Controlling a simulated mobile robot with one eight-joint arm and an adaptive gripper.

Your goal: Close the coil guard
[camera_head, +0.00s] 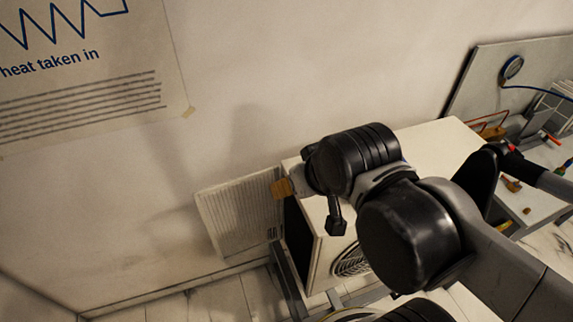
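The coil guard (240,214) is a pale slatted panel at the left end of a white box-shaped unit (328,262). It stands swung out from the unit, with a dark opening (297,235) beside its right edge. My gripper (290,186) is at the upper right edge of the guard, near the unit's top left corner. A small tan block shows at its tip; I cannot tell whether it is part of the gripper or the guard. My arm hides most of the gripper, so its fingers and any contact are unclear.
The unit has a round fan grille (352,262) on its front and stands on a metal frame (287,290). A wall (225,100) is close behind. At right, a bench (543,195) holds tools and hoses below a gauge (512,67) on a grey board.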

